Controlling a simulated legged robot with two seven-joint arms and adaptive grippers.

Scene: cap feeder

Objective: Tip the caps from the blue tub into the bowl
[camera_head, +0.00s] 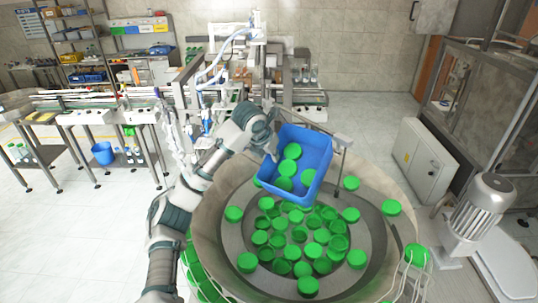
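The blue tub (313,147) is tilted over the far side of the large round bowl (212,222), with its open side facing me. Several green caps (292,151) are still inside the tub. Many green caps (300,234) lie in the bowl. My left arm comes in from the lower left, and my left gripper (272,147) is at the tub's left wall. Its fingers are mostly hidden by the tub, so I cannot see how they close. My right gripper is not in view.
A grey motor (484,207) stands right of the bowl, near a white cabinet (424,160). A conveyor line (150,100) and shelves are behind. A blue bucket (103,153) is on the left.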

